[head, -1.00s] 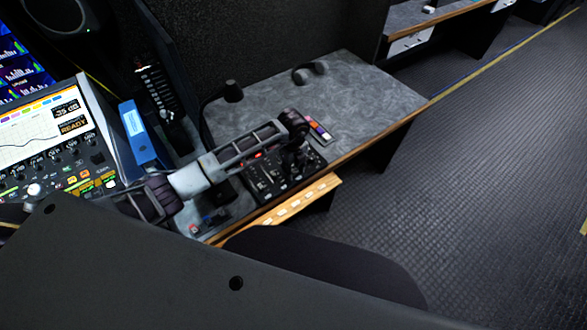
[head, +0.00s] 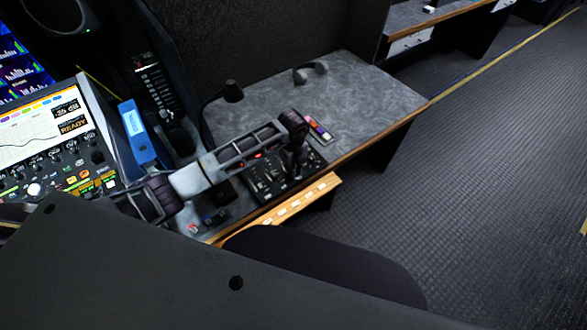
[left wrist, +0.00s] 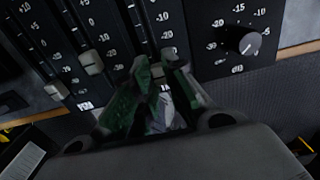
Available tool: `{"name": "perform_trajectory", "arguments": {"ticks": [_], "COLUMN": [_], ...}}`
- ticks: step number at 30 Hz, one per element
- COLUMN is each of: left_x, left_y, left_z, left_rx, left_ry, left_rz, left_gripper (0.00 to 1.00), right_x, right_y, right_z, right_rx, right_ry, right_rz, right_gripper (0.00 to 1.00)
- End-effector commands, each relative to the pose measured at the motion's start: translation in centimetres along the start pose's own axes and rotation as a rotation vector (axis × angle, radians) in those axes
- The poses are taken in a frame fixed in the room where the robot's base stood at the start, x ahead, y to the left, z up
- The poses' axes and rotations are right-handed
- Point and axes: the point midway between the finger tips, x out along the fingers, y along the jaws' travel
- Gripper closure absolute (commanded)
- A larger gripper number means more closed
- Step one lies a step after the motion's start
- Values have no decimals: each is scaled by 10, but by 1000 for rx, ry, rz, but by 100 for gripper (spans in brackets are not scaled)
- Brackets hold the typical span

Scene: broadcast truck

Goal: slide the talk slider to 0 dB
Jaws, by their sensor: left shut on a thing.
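The black mixer panel (head: 270,185) sits on the grey desk, with several slider slots and small lit red marks. My left gripper (head: 295,165) points down onto it. In the left wrist view, the gripper (left wrist: 157,77) is closed around a light slider cap (left wrist: 157,70) in the slot left of the round knob. I take this as the talk slider; its name label is hidden by the fingers. Other caps (left wrist: 91,62) stand in the slots to the left, with dB scales beside them. My right gripper is not in view.
The screen (head: 40,132) at left shows a dB readout and "READY". A blue device (head: 137,134) stands beside it. The desk's right half is mostly clear.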

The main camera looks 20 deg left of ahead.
Motion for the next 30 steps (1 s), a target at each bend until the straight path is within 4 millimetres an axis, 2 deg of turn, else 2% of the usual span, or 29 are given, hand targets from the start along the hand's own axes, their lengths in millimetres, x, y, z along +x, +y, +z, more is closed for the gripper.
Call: {"name": "perform_trajectory", "arguments": {"ticks": [8,15,20,26,27,30], "left_x": [0,1,0,0,0,0], "left_y": [0,0,0,0,0,0], "left_z": [34,67,72,72,72,72], "left_rx": [-3,-1,-1,-1,-1,-1], "left_ry": [-4,-2,-1,0,0,0], "left_rz": [0,0,0,0,0,0], "left_gripper": [100,100,100,100,85,73], "right_x": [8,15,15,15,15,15], "right_y": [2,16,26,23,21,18], "right_z": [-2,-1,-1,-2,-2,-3], "right_rx": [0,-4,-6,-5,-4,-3], "right_ry": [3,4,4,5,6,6], "right_rz": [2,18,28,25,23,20], "right_gripper": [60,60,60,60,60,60]}}
